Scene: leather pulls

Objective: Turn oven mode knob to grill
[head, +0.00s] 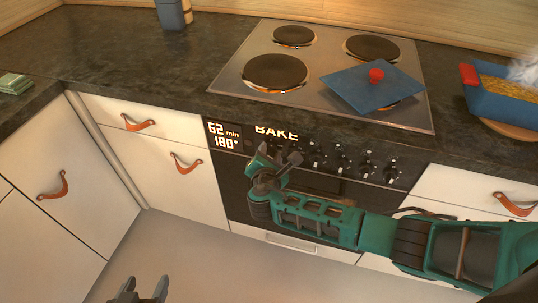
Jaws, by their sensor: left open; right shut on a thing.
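The oven's black control panel (234,137) is below the hob. Its lit display reads 62 min, 180° and BAKE. Several dark knobs (340,161) show in a row to the right of my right gripper. My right gripper (279,156) comes in from the right and is at the panel just below the word BAKE. It is shut on a knob there, apparently the oven mode knob, which the fingers hide, so its pointer cannot be read. My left gripper (141,290) is open and empty at the bottom edge, low in front of the cabinets.
A blue lid with a red knob (352,88) lies on the hob (330,61). A blue dish (497,103) of yellow food stands at right. Drawers with leather pulls (187,163) flank the oven. The floor (190,255) around my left gripper looks clear.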

